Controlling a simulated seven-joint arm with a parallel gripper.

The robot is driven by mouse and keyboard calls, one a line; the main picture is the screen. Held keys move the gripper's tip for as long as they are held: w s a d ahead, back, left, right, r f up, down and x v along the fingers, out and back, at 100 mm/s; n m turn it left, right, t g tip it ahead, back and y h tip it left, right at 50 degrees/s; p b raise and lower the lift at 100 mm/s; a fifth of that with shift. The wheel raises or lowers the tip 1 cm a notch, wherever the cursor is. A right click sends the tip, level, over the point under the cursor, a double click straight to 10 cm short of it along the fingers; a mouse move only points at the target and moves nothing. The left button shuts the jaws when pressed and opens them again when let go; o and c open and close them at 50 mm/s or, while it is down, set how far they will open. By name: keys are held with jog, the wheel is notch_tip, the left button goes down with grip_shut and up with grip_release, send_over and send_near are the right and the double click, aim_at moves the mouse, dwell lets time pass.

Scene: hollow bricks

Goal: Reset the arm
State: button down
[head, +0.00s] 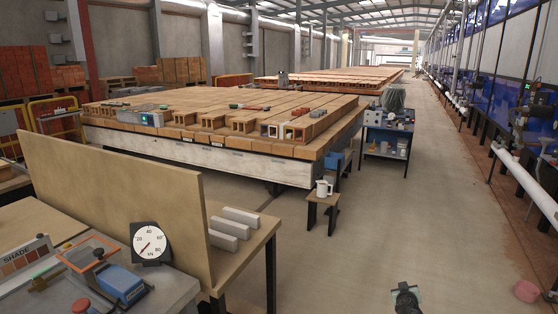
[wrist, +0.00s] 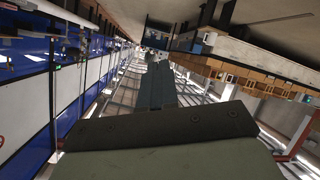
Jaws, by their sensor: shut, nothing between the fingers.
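My gripper (wrist: 157,74) shows in the wrist view as two grey-blue fingers side by side, shut with nothing between them. It points out into the hall, clear of any surface. The wrist view is tipped over, with the roof low in the picture and the floor at the top. In the head view a small dark part (head: 407,298) stands at the bottom edge, right of the middle, over bare floor; I cannot tell whether it is my gripper.
A large table of hollow bricks (head: 200,156) stands ahead at left. A wooden bench with an upright board (head: 110,205), grey blocks (head: 231,229) and a dial (head: 149,243) is near left. A white mug (head: 323,188) sits on a stool (head: 322,205). The aisle floor (head: 430,210) is clear.

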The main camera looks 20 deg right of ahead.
jog(key=w+a+f+n+y, duration=0.1)
jog(key=a+f+y, duration=0.1)
jog(key=a+f, duration=0.4)
jog(key=w+a+f+y, duration=0.2)
jog(key=a+f, duration=0.1)
jog(key=a, duration=0.5)
jog(key=s+a+f+n+g+y, duration=0.1)
jog(key=s+a+f+g+y, duration=0.15)
jog(key=a+f, duration=0.45)
jog(key=s+a+f+g+y, duration=0.1)
jog(key=s+a+f+y, duration=0.15)
jog(key=a, duration=0.75)
jog(key=s+a+f+n+g+y, duration=0.15)
jog(key=s+a+f, duration=0.3)
jog(key=a, duration=0.45)
jog(key=s+a+f+g, duration=0.3)
jog(key=s+a, duration=0.3)
jog(key=s, duration=0.1)
jog(key=s+a+f+g, duration=0.3)
jog(key=s+a, duration=0.3)
jog(key=s+a+g, duration=0.1)
jog(key=s+g, duration=0.2)
jog(key=s, duration=0.5)
jog(key=s+a+g+h, duration=0.1)
jog(key=s+a+g, duration=0.1)
jog(key=s, duration=0.5)
jog(key=shift+s+a+g, duration=0.25)
jog(key=shift+s+g, duration=0.15)
jog(key=shift+r+h, duration=0.1)
jog(key=shift+h, duration=0.15)
